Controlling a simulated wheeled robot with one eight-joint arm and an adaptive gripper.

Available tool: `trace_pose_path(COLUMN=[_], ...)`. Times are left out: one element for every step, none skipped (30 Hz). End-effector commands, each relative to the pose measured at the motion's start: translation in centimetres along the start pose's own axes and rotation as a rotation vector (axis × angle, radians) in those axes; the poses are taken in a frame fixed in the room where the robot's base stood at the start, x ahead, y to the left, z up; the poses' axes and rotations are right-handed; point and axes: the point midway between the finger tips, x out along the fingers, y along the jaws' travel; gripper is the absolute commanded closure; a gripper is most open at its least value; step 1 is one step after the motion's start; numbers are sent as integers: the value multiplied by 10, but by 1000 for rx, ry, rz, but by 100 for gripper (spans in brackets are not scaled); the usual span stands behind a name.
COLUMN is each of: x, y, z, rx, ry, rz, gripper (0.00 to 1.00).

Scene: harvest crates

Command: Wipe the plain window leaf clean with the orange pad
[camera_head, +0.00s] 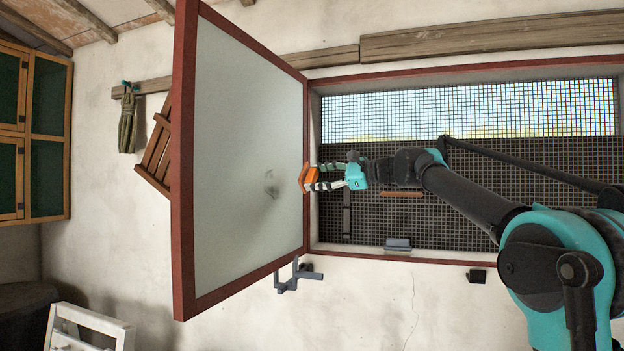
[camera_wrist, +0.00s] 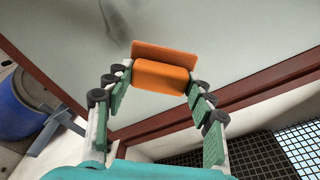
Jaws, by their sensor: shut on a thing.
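The plain window leaf (camera_head: 240,120) stands swung open on the left, a pale frosted pane in a dark red frame. A dark smudge (camera_head: 271,187) shows on its lower right part, and it also shows in the wrist view (camera_wrist: 120,18). My gripper (camera_head: 312,178) is shut on the orange pad (camera_head: 304,177), near the leaf's right frame edge. In the wrist view the fingers hold the pad's orange grip block (camera_wrist: 162,76), with its flat plate (camera_wrist: 165,52) facing the pane. I cannot tell whether the pad touches the pane.
The window opening has a dark mesh (camera_head: 420,215) behind my arm. A grey bracket (camera_head: 296,277) sits on the wall below the leaf. A small grey-blue block (camera_head: 398,244) rests on the sill. A blue barrel (camera_wrist: 22,105) shows at the wrist view's left.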

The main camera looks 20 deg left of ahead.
Motion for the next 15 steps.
trace_pose_path(x=[0,0,0,0,0,-1,-2,-3,-5,-7,-9,-12,-15,-18,-22], y=[0,0,0,0,0,0,0,0,0,0,0,0,0,0,0], z=[0,0,0,0,0,0,0,0,0,0,-1,-1,-2,-2,-3], rx=[0,0,0,0,0,0,0,0,0,0,0,0,0,0,0], ry=[0,0,0,0,0,0,0,0,0,0,0,0,0,1,1], rz=[0,0,0,0,0,0,0,0,0,0,0,0,-1,-1,-1], gripper=[87,87,87,87,87,87,87,87,87,87,87,87,87,87,87])
